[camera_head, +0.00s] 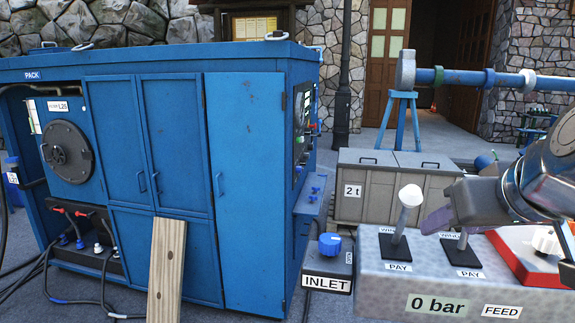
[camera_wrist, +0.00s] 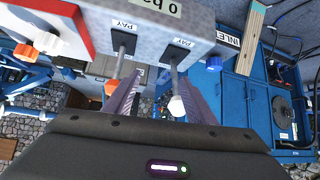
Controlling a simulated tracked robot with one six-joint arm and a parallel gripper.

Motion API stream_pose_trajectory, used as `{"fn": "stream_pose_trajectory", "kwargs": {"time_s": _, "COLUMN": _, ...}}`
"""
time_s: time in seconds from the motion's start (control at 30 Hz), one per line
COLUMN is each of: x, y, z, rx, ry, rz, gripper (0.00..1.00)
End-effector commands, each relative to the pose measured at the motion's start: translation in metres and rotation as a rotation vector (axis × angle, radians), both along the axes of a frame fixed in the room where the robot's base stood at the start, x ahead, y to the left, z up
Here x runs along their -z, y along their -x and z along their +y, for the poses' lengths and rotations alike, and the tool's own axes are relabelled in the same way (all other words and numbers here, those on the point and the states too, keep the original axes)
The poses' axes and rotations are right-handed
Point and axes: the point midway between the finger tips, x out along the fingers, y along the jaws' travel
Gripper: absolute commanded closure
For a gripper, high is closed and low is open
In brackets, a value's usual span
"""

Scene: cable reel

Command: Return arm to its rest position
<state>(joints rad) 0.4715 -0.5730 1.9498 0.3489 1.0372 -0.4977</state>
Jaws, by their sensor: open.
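My gripper (camera_head: 437,220) is at the right in the head view, over the grey control box (camera_head: 395,295). Its purple fingers are spread apart, also in the wrist view (camera_wrist: 165,98), with nothing visibly clamped. A lever with a white knob (camera_head: 410,196) stands just left of the gripper; in the wrist view this knob (camera_wrist: 177,106) appears between the fingers, and contact cannot be told. A second lever (camera_head: 462,240) is partly hidden behind my gripper in the head view; its orange knob (camera_wrist: 111,88) shows beside the other finger in the wrist view.
A blue cabinet machine (camera_head: 255,190) fills the left, with a wooden plank (camera_head: 166,270) leaning on it. A red-edged panel with a white knob (camera_head: 546,241) adjoins the levers. A grey chest (camera_head: 375,205) and a blue trestle (camera_head: 402,115) bearing a pipe stand behind.

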Motion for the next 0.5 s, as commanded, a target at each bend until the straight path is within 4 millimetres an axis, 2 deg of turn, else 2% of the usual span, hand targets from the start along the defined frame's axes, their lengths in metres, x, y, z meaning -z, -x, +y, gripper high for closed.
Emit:
{"fn": "stream_pose_trajectory", "kwargs": {"time_s": 0.03, "x": 0.022, "y": 0.002, "z": 0.001, "rx": 0.035, "ry": -0.028, "rz": 0.031, "gripper": 0.50}}
{"fn": "stream_pose_trajectory", "kwargs": {"time_s": 0.17, "x": 0.082, "y": 0.009, "z": 0.007, "rx": 0.125, "ry": -0.088, "rz": 0.113, "gripper": 0.50}}
{"fn": "stream_pose_trajectory", "kwargs": {"time_s": 0.3, "x": 0.142, "y": 0.022, "z": 0.022, "rx": 0.172, "ry": -0.111, "rz": 0.192, "gripper": 0.50}}
{"fn": "stream_pose_trajectory", "kwargs": {"time_s": 0.5, "x": 0.209, "y": 0.042, "z": 0.049, "rx": 0.140, "ry": -0.082, "rz": 0.281, "gripper": 0.50}}
